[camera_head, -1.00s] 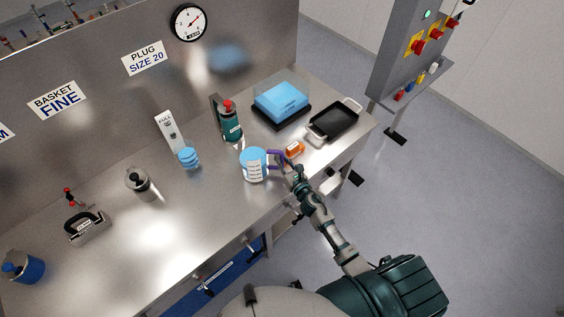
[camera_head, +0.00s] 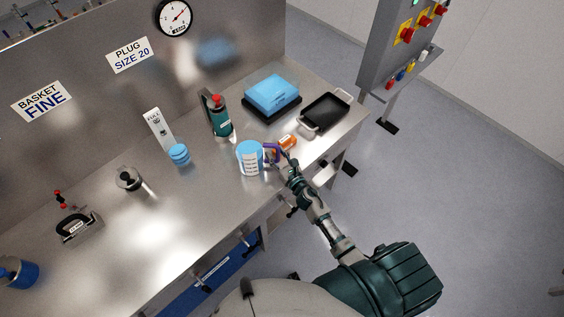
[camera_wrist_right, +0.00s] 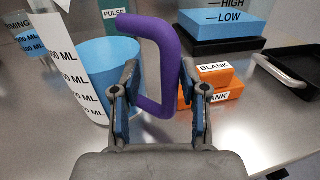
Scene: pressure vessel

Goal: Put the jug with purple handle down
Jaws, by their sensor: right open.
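The jug (camera_head: 249,160) is a blue and white measuring jug with a purple handle (camera_head: 271,152). It stands upright on the steel bench near its front edge. In the wrist view the jug (camera_wrist_right: 108,62) is at the left and its purple handle (camera_wrist_right: 160,60) rises between my right gripper's fingers. My right gripper (camera_head: 285,163) is open around the handle, also in the wrist view (camera_wrist_right: 160,95), with a visible gap on the right side. My left gripper is not in view.
Orange blocks marked BLANK (camera_head: 287,142) lie just right of the handle. Behind are a black tray (camera_head: 325,112), a blue block on a black base (camera_head: 272,94) and a green bottle (camera_head: 219,118).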

